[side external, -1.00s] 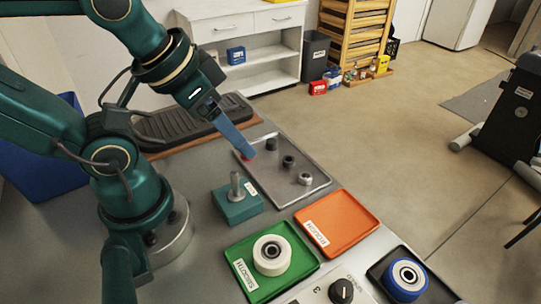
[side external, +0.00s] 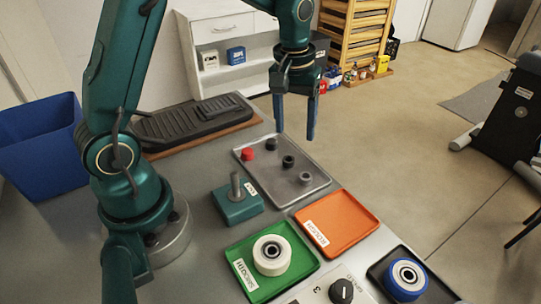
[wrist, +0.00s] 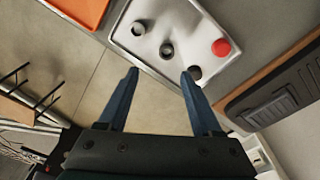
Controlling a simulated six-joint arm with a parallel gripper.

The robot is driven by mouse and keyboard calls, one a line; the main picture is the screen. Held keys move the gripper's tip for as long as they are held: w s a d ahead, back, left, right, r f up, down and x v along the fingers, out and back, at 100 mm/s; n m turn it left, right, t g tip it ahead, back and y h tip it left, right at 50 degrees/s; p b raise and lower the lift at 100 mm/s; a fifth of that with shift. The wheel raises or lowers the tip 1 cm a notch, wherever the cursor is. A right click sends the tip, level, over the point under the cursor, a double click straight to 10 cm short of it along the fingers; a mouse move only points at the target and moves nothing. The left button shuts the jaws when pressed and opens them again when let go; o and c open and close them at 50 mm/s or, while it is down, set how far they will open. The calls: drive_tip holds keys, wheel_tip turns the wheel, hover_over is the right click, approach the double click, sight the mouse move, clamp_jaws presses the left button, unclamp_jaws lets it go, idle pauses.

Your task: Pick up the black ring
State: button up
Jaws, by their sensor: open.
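Three small rings stand in a line in a grey metal tray (side external: 262,172). Two look dark: one at the back (side external: 269,143) and one in the middle (side external: 289,161); which is the black ring is hard to tell. The front ring is grey (side external: 305,178). In the wrist view the back dark ring (wrist: 194,72) lies by the right fingertip, and the middle one (wrist: 167,50) lies beyond the fingertips. My gripper (side external: 296,135) is open and empty, pointing down, raised above the tray's far right side. Its blue fingers (wrist: 160,72) touch no ring.
A red piece (side external: 247,155) sits in the tray's left part. A teal block with an upright peg (side external: 235,200), an orange tray (side external: 337,222) and a green tray with a white wheel (side external: 242,258) are nearby. A black ribbed pad (side external: 190,125) lies behind left.

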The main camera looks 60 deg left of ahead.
drive_tip(key=f, duration=0.2)
drive_tip(key=f+g, duration=0.1)
drive_tip(key=shift+s+a+f, duration=0.1)
drive_tip(key=shift+s+a, duration=0.15)
drive_tip(key=shift+a, duration=0.05)
drive_tip(key=shift+f, duration=2.25)
clamp_jaws()
